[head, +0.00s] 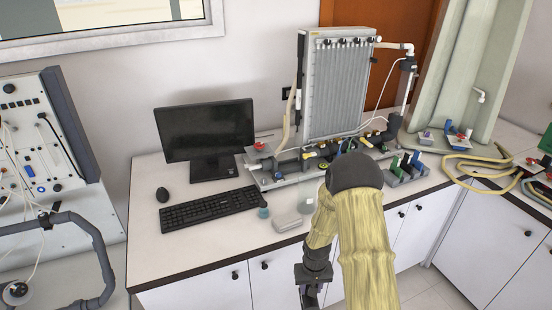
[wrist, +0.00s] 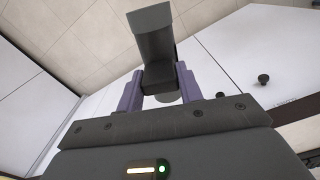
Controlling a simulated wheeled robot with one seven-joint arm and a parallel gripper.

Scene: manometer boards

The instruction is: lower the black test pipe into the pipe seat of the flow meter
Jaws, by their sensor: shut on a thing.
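The black test pipe (wrist: 152,38) is a dark, blocky piece held between the purple fingers of my gripper (wrist: 160,85) in the wrist view. My gripper is shut on it, with the cabinet front and tiled floor behind. In the head view my gripper (head: 311,284) hangs in front of the bench, below the worktop, near the bottom edge. The flow meter apparatus, with a tall grey tube panel (head: 341,90) and fittings along its base, stands on the bench beyond my arm. I cannot make out the pipe seat; my arm covers part of that area. The pipe is apart from the apparatus.
A monitor (head: 205,128), a keyboard (head: 210,208) and a mouse (head: 162,194) are on the left of the bench. Cream hoses (head: 475,160) lie on the right. White cabinet doors (head: 222,291) run below the worktop.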

